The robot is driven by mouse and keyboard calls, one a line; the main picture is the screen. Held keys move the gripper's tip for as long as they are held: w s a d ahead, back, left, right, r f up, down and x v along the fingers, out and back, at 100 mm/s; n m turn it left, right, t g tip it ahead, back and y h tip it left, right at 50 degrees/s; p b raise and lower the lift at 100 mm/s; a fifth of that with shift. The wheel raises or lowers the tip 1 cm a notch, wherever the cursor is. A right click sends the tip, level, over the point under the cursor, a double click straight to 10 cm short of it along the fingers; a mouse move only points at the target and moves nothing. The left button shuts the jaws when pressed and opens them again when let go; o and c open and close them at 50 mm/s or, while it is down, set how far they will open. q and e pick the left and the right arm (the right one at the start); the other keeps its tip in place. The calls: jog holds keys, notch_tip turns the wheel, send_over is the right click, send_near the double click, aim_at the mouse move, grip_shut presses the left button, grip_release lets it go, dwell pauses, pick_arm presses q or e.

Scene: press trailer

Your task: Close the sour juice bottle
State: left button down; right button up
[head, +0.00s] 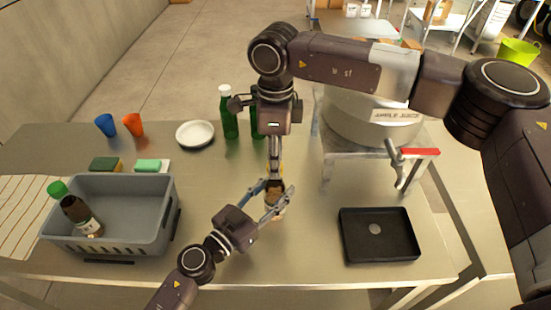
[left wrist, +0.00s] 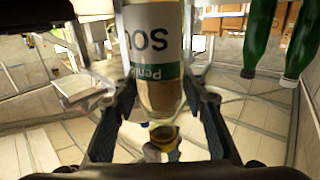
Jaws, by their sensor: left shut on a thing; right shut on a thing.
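The sour juice bottle (head: 274,209) stands near the middle of the table, brownish with a pale label. In the left wrist view the bottle (left wrist: 155,45) appears upside down, its label reading "SOU". My left gripper (head: 274,194) is shut around the bottle; its fingers (left wrist: 160,100) flank it near the shoulder. A yellow cap (left wrist: 164,132) shows at the bottle's neck. My right gripper (head: 275,170) comes down from above and is shut on the yellow cap. Its fingers partly hide the cap, so I cannot tell how tightly it sits.
Two green bottles (head: 228,118) and a white plate (head: 195,133) stand behind. Blue (head: 106,125) and orange cups (head: 133,124) are at back left. A black tray (head: 350,245) and the press (head: 370,115) are at right. The front middle is clear.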

jog(key=m, duration=2.1)
jog(key=shift+a, duration=0.1)
jog(key=m, duration=0.4)
jog(key=shift+m, duration=0.4)
jog(key=m, duration=1.1)
jog(key=shift+w, duration=0.1)
